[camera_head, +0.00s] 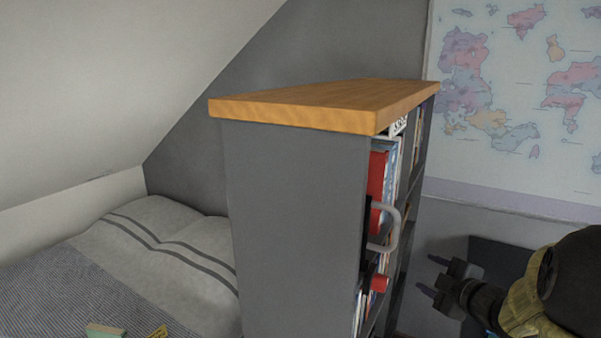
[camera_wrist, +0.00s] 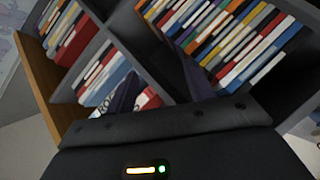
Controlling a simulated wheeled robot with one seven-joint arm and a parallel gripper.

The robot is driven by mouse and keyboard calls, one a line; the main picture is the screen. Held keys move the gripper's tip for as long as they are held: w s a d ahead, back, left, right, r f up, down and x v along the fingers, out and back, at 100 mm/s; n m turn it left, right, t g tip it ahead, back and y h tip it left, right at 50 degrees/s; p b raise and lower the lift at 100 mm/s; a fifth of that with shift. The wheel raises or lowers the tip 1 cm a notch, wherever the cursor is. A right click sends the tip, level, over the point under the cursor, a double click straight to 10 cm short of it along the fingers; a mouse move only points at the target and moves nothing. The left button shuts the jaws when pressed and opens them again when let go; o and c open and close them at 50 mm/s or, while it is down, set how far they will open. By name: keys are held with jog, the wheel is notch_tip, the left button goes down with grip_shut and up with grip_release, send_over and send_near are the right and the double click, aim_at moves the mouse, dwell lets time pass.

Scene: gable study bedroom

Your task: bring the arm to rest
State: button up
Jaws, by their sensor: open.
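My gripper (camera_head: 431,274) is at the lower right in the head view, at the end of my arm, with its two fingers apart and pointing left toward the open side of the bookcase (camera_head: 290,210). Nothing shows between the fingers. In the wrist view my gripper (camera_wrist: 158,86) has its dark fingers spread in front of the shelves. They overlap the shelf edges in that picture; I cannot tell the exact gap, but no contact is clear.
The grey bookcase has a bare wooden top (camera_head: 310,103) and rows of books (camera_wrist: 235,40). A grey curved handle (camera_head: 394,228) and a red object (camera_head: 379,283) stick out of its open side. A bed (camera_head: 170,260) lies left; a world map (camera_head: 520,90) hangs behind.

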jog(key=s+a+f+m+g+h, duration=0.2)
jog(key=s+a+f+m+g, duration=0.5)
jog(key=s, duration=0.3)
jog(key=s+a+f+m+g+h, duration=0.2)
jog(key=s+a+f+m+g, duration=0.2)
jog(key=s+a+f+m, duration=0.45)
jog(key=w+p+v, duration=0.2)
jog(key=p+v, duration=0.6)
jog(key=v, duration=0.2)
jog(key=w+d+r+p+v, duration=0.1)
jog(key=w+p+v, duration=0.1)
jog(key=p+v, duration=0.7)
jog(key=shift+d+r, duration=0.3)
jog(key=shift+r, duration=0.2)
